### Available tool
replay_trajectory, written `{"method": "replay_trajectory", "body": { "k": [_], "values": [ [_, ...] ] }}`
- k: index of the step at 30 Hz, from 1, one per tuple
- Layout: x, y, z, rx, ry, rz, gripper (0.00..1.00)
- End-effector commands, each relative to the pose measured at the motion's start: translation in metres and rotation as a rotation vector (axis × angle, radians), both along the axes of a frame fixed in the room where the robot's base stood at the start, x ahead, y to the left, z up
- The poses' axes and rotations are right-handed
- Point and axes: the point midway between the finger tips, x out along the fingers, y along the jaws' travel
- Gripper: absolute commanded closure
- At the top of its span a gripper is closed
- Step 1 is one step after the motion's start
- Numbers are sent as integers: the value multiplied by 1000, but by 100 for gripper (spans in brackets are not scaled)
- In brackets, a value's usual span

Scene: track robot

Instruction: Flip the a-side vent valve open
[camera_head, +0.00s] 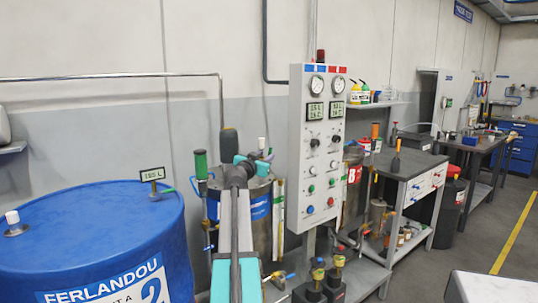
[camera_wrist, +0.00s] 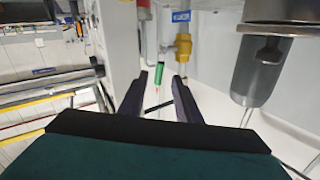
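My gripper (camera_wrist: 158,78) is open in the wrist view, its two dark fingers apart with nothing clearly held. A small green handle (camera_wrist: 158,73) shows in the gap between the fingertips; I cannot tell its depth or whether it touches them. A yellow fitting (camera_wrist: 183,45) with a blue label (camera_wrist: 181,16) sits just beyond, slightly right. I cannot tell for certain which part is the a-side vent valve. In the head view, the steel tank (camera_head: 262,222) with a blue label stands behind my arm, which hides part of it. My fingertips cannot be made out there.
A white control panel (camera_head: 318,150) with gauges stands right of the steel tank. A second tank with a red B label (camera_head: 354,175) is beyond it. A blue drum (camera_head: 95,225) fills the left. In the wrist view, a grey cylinder (camera_wrist: 262,72) hangs close at right.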

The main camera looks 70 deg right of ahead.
Motion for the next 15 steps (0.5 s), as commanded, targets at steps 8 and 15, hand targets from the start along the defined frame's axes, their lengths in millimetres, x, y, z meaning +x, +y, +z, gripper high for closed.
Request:
{"method": "replay_trajectory", "body": {
  "k": [8, 15],
  "values": [
    [0, -30, 1, 0, 0, -1, 70],
    [-1, -50, 1, 0, 1, -2, 70]
  ]
}}
